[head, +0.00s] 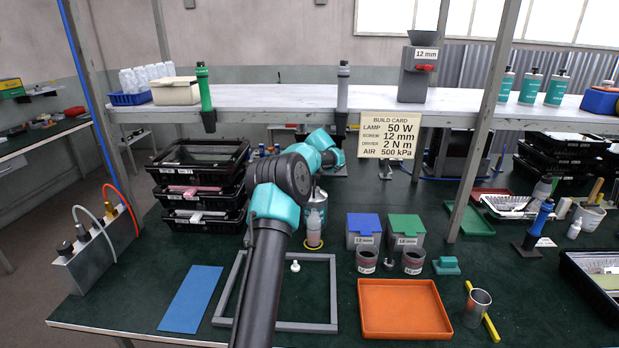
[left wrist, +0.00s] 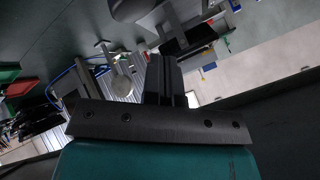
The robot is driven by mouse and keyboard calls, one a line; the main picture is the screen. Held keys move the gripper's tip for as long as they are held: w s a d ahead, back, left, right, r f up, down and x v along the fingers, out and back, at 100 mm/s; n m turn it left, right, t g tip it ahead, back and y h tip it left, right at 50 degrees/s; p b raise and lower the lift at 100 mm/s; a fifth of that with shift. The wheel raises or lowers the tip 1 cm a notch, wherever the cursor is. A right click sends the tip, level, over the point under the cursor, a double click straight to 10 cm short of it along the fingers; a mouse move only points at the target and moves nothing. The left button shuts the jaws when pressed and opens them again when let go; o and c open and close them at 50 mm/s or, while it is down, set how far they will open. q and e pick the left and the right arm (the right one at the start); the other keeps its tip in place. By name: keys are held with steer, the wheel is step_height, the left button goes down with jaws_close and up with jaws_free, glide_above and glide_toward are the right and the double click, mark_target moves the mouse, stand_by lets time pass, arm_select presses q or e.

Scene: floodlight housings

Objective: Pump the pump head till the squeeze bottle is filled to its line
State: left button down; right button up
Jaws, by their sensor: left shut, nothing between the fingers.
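The squeeze bottle (head: 315,218), small and pale, stands upright on a yellow ring in the head view, just right of my left arm. Its fill level and line are too small to read. Behind it stands a grey metal container (head: 321,187), largely covered by my arm. I cannot make out the pump head; my left wrist likely hides it. My left gripper is at the far end of the arm, hidden in the head view. In the left wrist view its dark fingers (left wrist: 164,80) are shut and empty. My right gripper is not in view.
A grey frame (head: 328,326) with a small white cap (head: 295,267) inside lies in front. Blue-lidded (head: 363,223) and green-lidded (head: 405,223) boxes stand right of the bottle. Stacked black trays (head: 199,192) are at left. An orange tray (head: 403,308) is at front right.

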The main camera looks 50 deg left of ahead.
arm_select(q)
steer(key=shift+f, duration=1.1)
steer(key=shift+f, duration=0.15)
stand_by(1.2)
steer(key=shift+f, duration=0.25)
steer(key=shift+f, duration=1.3)
stand_by(1.6)
steer(key=shift+r, duration=1.65)
steer(key=shift+r, duration=0.1)
steer(key=shift+r, duration=2.45)
